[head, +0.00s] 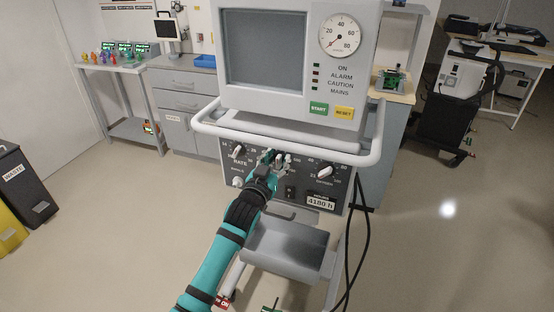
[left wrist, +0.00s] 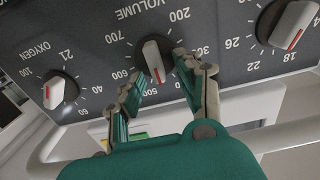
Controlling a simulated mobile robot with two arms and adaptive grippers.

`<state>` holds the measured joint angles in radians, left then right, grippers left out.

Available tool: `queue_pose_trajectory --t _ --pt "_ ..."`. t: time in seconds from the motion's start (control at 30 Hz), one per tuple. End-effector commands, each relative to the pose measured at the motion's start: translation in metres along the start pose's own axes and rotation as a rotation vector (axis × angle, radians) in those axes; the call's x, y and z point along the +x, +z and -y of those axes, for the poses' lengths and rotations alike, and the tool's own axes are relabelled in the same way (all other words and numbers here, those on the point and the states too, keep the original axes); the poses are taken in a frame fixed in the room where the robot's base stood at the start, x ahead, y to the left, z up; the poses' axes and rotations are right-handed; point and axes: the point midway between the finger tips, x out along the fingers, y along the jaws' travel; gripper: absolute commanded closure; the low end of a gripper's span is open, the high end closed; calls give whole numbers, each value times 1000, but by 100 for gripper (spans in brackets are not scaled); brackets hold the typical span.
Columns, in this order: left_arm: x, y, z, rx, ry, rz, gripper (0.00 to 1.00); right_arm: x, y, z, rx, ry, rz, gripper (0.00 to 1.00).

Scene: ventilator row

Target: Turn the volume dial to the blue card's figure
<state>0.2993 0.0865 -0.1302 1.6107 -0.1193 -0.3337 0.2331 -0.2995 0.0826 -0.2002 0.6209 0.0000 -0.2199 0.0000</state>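The volume dial (left wrist: 154,60) is a pale grey knob with a red line, on the ventilator's dark control panel (head: 309,186). In the left wrist view its red line points down toward the 500 mark. My left gripper (left wrist: 158,72) is open, with one fingertip on each side of the knob's lower part. Small gaps seem to show between fingers and knob; contact cannot be told. In the head view, my left gripper (head: 271,157) partly covers this dial. No blue card is recognisable in either view. My right gripper is not in view.
The rate dial (head: 238,150) and oxygen dial (head: 325,171) flank the volume dial. A white rail (head: 290,146) crosses above the panel, and a grey tray (head: 285,250) sits below. Dark cables (head: 362,240) hang at the right.

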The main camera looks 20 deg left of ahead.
Motion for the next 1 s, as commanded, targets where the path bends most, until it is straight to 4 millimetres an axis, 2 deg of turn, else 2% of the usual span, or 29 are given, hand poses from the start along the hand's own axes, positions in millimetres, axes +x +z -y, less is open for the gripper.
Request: queue_pose_trajectory --t 0.23,0.5,0.53,0.77,1.0 --pt "1 0 0 0 0 1 64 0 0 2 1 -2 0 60" --pt "1 0 0 0 0 1 98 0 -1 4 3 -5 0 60" --pt "1 0 0 0 0 1 100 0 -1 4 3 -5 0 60" --pt "1 -1 0 -31 0 2 100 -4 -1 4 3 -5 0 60" --pt "0 -2 6 -374 -2 4 100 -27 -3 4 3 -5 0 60"
